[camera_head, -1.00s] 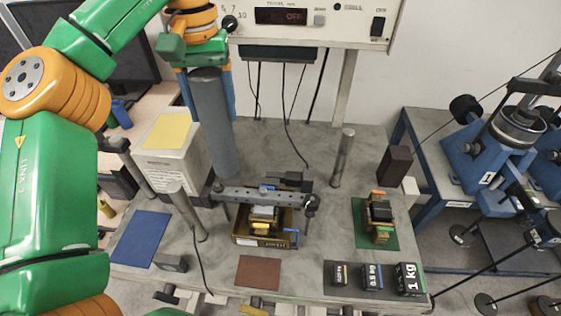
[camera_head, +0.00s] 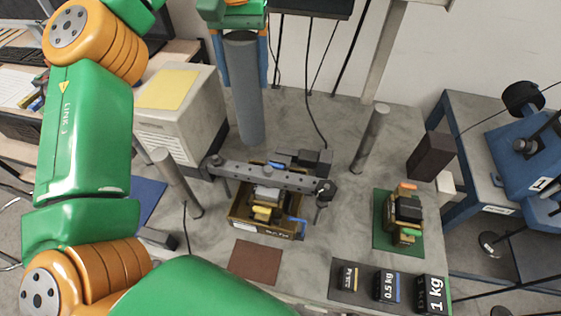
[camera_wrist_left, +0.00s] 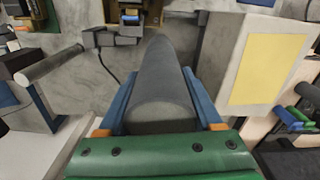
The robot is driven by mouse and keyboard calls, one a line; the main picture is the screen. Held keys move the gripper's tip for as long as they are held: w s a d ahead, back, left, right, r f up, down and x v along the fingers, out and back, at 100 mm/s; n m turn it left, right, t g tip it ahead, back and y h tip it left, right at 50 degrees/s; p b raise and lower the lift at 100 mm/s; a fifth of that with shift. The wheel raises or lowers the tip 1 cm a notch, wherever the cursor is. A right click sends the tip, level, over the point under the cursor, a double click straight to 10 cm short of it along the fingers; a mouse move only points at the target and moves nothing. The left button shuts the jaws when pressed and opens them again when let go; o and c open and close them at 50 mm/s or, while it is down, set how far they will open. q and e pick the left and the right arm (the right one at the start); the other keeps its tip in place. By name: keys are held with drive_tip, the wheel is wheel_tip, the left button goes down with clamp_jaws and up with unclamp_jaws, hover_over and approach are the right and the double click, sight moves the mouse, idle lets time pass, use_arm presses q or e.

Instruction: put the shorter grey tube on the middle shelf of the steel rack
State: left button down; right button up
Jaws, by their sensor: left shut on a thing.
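A thick plain grey tube (camera_head: 243,115) hangs upright in my left gripper (camera_head: 242,78), in the head view left of the middle. The blue fingers are shut on its upper part, one on each side. In the left wrist view the tube (camera_wrist_left: 165,75) lies between the blue fingers (camera_wrist_left: 160,88) and points away from the palm. In the head view its lower end shows just behind a dark metal bar; I cannot tell whether it touches the worktop. No second grey tube for comparing length and no steel rack can be made out. My right gripper is not in view.
The metal bar (camera_head: 270,177) crosses above a cardboard box (camera_head: 241,210) of small parts. Steel posts (camera_head: 370,139) stand on the grey worktop (camera_head: 325,225). A white box with a yellow sheet (camera_head: 168,88) stands left of the tube. Weights (camera_head: 386,286) sit at the front right.

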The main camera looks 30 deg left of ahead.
sight(251, 115)
use_arm(q)
drive_tip(key=f, duration=0.2)
drive_tip(key=f+b, duration=0.1)
drive_tip(key=f, duration=0.1)
drive_tip(key=f+b, duration=0.1)
drive_tip(key=shift+w+f, duration=0.3)
drive_tip(key=shift+f, duration=0.1)
wheel_tip(251, 115, down, 4)
drive_tip(key=shift+s+f, duration=0.1)
drive_tip(key=shift+s, duration=0.05)
drive_tip(key=shift+f, duration=0.1)
drive_tip(key=shift+c, duration=2)
unclamp_jaws()
drive_tip(key=o, duration=0.3)
drive_tip(key=shift+o, duration=0.2)
